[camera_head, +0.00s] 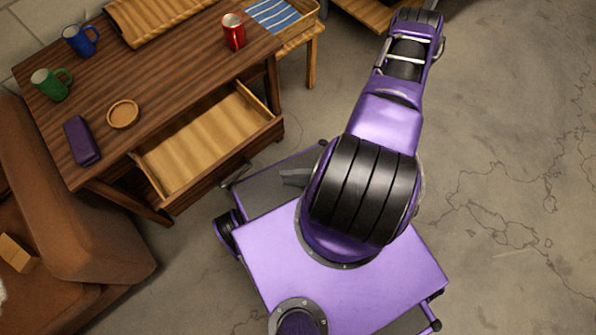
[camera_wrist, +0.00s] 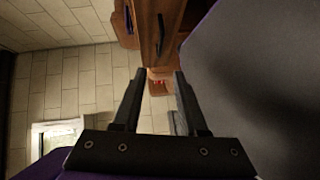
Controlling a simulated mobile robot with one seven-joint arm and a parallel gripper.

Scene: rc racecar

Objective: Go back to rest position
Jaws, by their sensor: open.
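My gripper (camera_wrist: 158,88) shows in the wrist view with its two dark fingers apart and nothing between them. In the wrist view the gripper faces a tiled wall (camera_wrist: 75,85), with part of a wooden piece of furniture (camera_wrist: 158,30) beyond the fingertips. The gripper touches nothing that I can see.
A wooden table (camera_head: 160,70) with its drawer (camera_head: 205,140) pulled out and empty stands at the left. On it are a red mug (camera_head: 233,32), blue mug (camera_head: 80,40), green mug (camera_head: 50,84), round coaster (camera_head: 122,114) and purple case (camera_head: 81,141). A brown sofa (camera_head: 75,220) is beside it. The floor (camera_head: 510,200) at right is clear.

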